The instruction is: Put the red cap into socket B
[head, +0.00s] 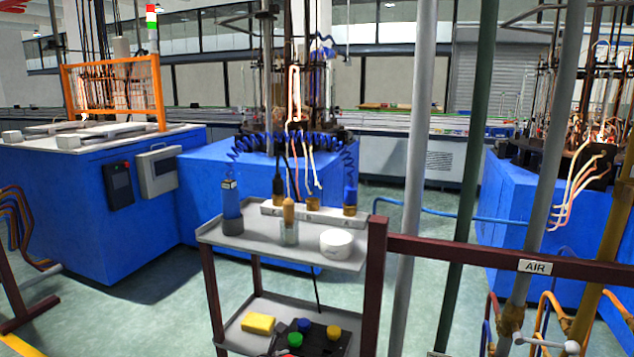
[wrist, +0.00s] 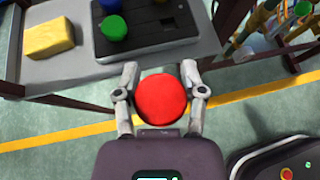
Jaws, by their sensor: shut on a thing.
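The red cap (wrist: 161,101) is round and sits between the two fingers of my gripper (wrist: 159,72) in the wrist view. The gripper is shut on it and holds it above the floor, in front of the cart's lower shelf. A dark socket block (wrist: 165,35) lies on that shelf, ahead of the gripper and apart from the cap. It bears a green cap (wrist: 113,27) and a blue cap (wrist: 110,5). The head view shows the block (head: 318,342) with a yellow cap (head: 333,332) too.
A yellow sponge (wrist: 49,39) lies left of the block on the lower shelf (wrist: 75,68). A brown rail (head: 460,253) runs right of the cart.

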